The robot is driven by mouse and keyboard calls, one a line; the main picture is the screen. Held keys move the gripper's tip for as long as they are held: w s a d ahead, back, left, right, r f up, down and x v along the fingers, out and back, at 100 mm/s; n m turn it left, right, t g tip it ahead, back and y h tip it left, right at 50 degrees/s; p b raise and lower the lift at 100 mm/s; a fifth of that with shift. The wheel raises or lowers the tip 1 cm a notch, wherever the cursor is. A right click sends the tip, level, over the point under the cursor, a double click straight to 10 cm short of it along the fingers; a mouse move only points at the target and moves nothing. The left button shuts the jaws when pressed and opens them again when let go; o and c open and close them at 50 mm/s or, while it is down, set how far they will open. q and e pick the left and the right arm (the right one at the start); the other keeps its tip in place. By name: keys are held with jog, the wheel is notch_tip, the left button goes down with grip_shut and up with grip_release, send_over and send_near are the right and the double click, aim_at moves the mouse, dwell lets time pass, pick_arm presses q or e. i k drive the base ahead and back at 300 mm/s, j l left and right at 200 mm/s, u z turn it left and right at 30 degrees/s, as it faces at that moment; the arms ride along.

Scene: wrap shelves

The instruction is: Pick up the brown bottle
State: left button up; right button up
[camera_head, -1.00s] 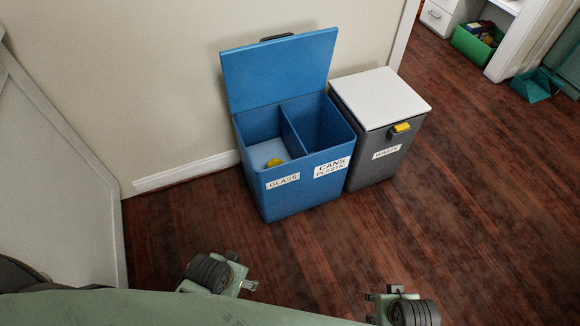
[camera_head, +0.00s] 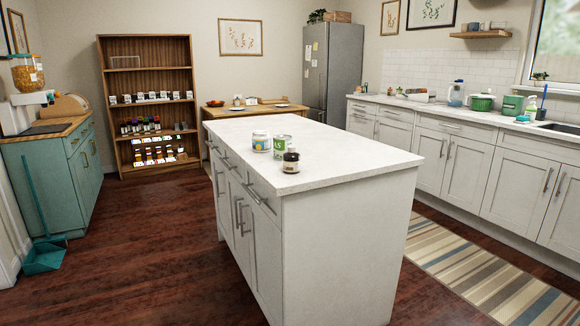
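The brown bottle (camera_head: 291,161) is small and dark with a pale label and a dark cap. It stands upright on the white top of the kitchen island (camera_head: 345,155), near the front left part of it. A white and blue jar (camera_head: 261,141) and a green and white can (camera_head: 282,146) stand just behind it, close together. Neither of my grippers shows in the head view.
Wood floor (camera_head: 150,240) is clear left of the island. A teal dustpan (camera_head: 43,257) lies by the teal cabinet (camera_head: 55,180). A striped rug (camera_head: 480,270) lies between the island and the right counter (camera_head: 480,125). A wooden shelf (camera_head: 118,90) stands behind.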

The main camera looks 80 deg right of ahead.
aim_at(291, 158)
jog(key=z, duration=2.5)
jog(key=u, duration=3)
jog(key=z, duration=3.05)
